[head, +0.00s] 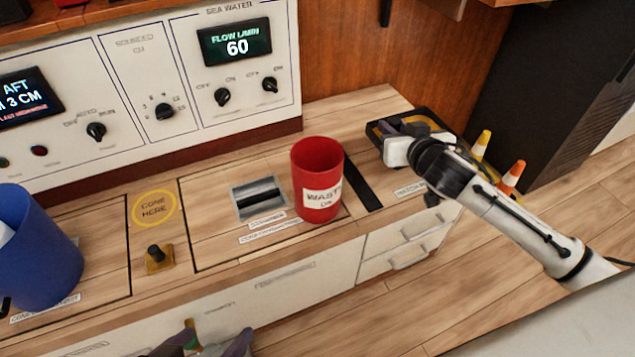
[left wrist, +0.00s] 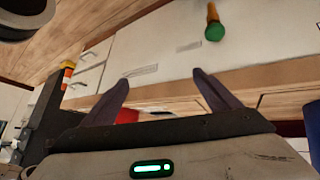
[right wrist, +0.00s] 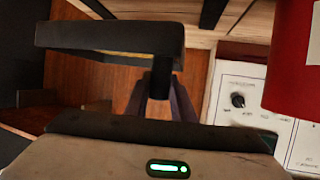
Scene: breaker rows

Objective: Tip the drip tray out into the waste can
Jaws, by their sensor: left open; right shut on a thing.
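The red waste can (head: 317,182), labelled WASTE, stands upright on the counter in the head view; its side shows at the right wrist view's upper right (right wrist: 290,60). The dark drip tray (head: 375,137) is to the can's right. In the right wrist view, the tray (right wrist: 110,36) shows as a dark frame with a short stem. My right gripper (head: 393,130) is shut on that stem, with its fingers (right wrist: 160,100) close together. The tray's contents cannot be made out. My left gripper (head: 222,343) is open and empty at the counter front; its spread fingers show in the left wrist view (left wrist: 162,86).
A metal slot plate (head: 258,198) lies left of the can. Two cones (head: 512,178) stand behind my right arm. A green-ended peg (left wrist: 214,28) juts near my left gripper.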

